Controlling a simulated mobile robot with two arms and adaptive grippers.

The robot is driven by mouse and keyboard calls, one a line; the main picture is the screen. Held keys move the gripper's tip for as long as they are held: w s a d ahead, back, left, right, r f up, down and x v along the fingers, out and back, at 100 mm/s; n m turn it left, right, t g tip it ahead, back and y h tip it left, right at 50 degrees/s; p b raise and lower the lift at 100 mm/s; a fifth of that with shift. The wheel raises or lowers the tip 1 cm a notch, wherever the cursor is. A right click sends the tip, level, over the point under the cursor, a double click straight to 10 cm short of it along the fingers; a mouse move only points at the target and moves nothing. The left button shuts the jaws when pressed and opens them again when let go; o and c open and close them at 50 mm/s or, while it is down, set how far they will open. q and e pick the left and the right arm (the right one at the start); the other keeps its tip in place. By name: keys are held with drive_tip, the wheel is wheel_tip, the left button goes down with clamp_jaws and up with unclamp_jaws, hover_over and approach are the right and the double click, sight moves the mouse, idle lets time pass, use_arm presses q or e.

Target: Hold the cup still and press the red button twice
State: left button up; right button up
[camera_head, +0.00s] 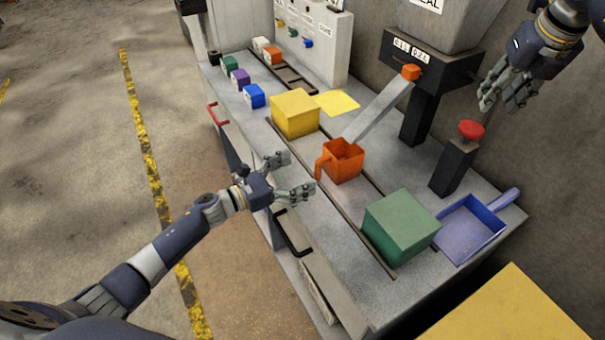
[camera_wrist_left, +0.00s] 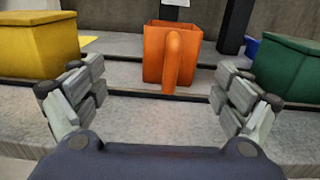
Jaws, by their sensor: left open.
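The orange cup (camera_head: 343,160) stands upright on the grey bench below the end of a sloping chute, its handle facing my left gripper. My left gripper (camera_head: 291,178) is open and empty, just short of the cup. In the left wrist view the cup (camera_wrist_left: 172,55) is centred between and beyond the open fingers (camera_wrist_left: 158,96), not touched. The red button (camera_head: 471,129) sits on top of a dark post near the wall. My right gripper (camera_head: 509,91) is in the air above and to the right of the button, apart from it; its finger opening is unclear.
A yellow box (camera_head: 295,114) and a green box (camera_head: 401,227) stand on either side of the cup. A blue dustpan (camera_head: 470,230) lies at the right end. The chute (camera_head: 380,108) slopes from the dispenser. Small coloured blocks (camera_head: 254,96) stand at the far left.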

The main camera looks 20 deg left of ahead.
sight(329, 164)
use_arm(q)
drive_tip(key=shift+s+d+r+m+h, duration=0.15)
drive_tip(key=shift+d+m+h, duration=0.15)
drive_tip(key=shift+d, duration=0.6)
drive_tip(key=x, duration=1)
drive_tip(key=shift+d+f, duration=0.15)
drive_tip(key=shift+f, duration=0.05)
use_arm(e)
drive_tip(key=shift+a, duration=0.1)
use_arm(q)
drive_tip(key=c, duration=1.2)
drive_tip(key=shift+o, duration=0.2)
use_arm(e)
clamp_jaws()
